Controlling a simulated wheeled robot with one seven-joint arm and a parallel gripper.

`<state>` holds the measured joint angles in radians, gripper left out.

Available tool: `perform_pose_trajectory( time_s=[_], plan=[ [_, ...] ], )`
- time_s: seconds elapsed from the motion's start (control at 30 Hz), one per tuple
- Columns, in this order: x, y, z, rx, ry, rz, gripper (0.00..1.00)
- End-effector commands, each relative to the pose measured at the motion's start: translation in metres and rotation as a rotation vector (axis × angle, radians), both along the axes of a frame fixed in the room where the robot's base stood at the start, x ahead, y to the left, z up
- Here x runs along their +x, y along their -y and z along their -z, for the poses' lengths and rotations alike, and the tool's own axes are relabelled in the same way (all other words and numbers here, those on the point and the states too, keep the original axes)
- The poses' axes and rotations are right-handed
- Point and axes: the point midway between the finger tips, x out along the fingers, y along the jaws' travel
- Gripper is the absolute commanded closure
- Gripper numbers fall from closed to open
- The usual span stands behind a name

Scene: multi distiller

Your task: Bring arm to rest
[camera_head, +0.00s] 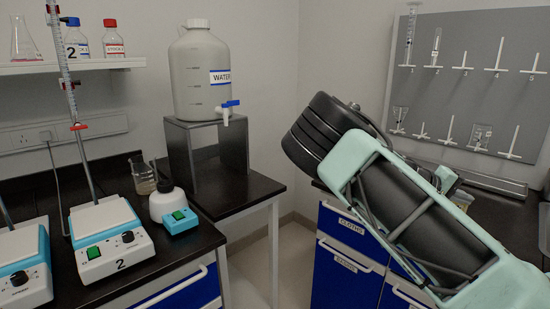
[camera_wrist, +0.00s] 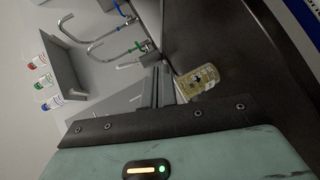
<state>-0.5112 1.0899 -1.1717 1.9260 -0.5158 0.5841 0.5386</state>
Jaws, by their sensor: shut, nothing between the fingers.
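My arm, with mint-green and black links, rises from the lower right of the head view across the blue drawer cabinet and the right-hand counter. My gripper is not clearly visible there, hidden by the arm. In the wrist view my gripper (camera_wrist: 163,84) is shut and its narrow dark fingers are together with nothing between them. A small container with yellow contents (camera_wrist: 203,79) shows just right of the fingertips, on a dark counter. I cannot tell its exact distance from the fingers.
In the head view, a water carboy (camera_head: 198,72) stands on a metal stand (camera_head: 180,148). Hotplate stirrer 2 (camera_head: 108,243) is on the left bench. A grey pegboard (camera_head: 500,98) hangs at right. In the wrist view, taps (camera_wrist: 92,42) and several small bottles (camera_wrist: 40,62) show.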

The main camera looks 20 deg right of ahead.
Motion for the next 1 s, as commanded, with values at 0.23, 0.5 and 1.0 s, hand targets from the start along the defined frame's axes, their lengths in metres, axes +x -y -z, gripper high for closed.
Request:
perform_pose_trajectory(
  time_s=[0.23,0.5,1.0],
  plan=[
    [-0.015,-0.067,0.082,0.309,0.002,-0.009,1.00],
    [-0.039,-0.242,0.148,0.813,-0.038,-0.159,1.00],
    [-0.171,-0.474,0.102,1.275,-0.231,-0.718,1.00]
  ],
)
